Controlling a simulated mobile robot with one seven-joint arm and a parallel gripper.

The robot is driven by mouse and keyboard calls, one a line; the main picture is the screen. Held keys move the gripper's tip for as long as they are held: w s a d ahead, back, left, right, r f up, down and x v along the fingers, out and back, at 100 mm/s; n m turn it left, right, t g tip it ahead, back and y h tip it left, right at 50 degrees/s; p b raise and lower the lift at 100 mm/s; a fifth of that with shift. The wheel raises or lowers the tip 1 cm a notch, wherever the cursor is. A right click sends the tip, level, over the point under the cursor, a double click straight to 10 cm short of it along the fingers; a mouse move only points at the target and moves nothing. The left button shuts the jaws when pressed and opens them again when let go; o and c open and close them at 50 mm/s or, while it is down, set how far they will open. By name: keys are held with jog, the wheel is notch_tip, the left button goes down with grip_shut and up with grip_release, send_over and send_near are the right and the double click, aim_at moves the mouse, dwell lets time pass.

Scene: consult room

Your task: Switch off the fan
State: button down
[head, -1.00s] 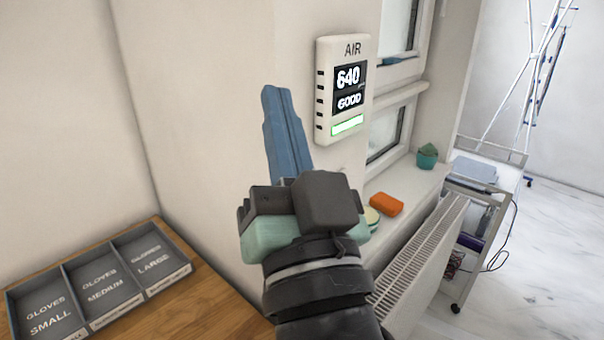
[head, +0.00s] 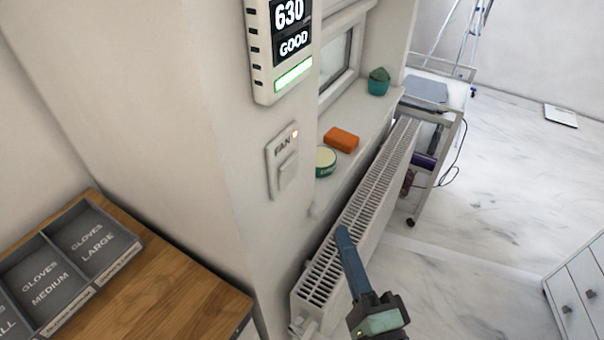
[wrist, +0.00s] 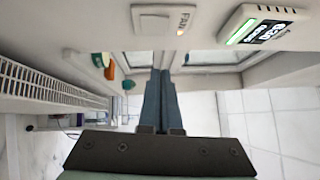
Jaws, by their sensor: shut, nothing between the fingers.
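The fan switch (head: 283,160) is a white wall plate marked FAN, with a rocker and a small lit amber light at its upper right. It sits on the wall below the air monitor. It also shows at the top of the wrist view (wrist: 160,20), upside down, with the light lit. My gripper (head: 342,232) has blue fingers, closed together and empty. In the head view it is to the right of and below the switch, in front of the radiator. In the wrist view the closed fingers (wrist: 161,74) point toward the wall and window, apart from the switch.
The air monitor (head: 280,45) reads 630 GOOD. A glove tray (head: 125,240) lies on the wooden top at left. Marble floor (head: 450,210) is open at right.

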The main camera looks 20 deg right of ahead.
jog(key=p, duration=0.4)
send_near(295, 161)
jog(key=w+d, duration=0.3)
jog(key=d, duration=0.1)
jog(key=shift+w+a+r+p, duration=0.2)
jog(key=shift+w+a+p, duration=0.65)
jog(key=shift+w+a, duration=0.6)
jog(key=shift+w+a+r, duration=0.15)
jog(key=shift+w, duration=0.1)
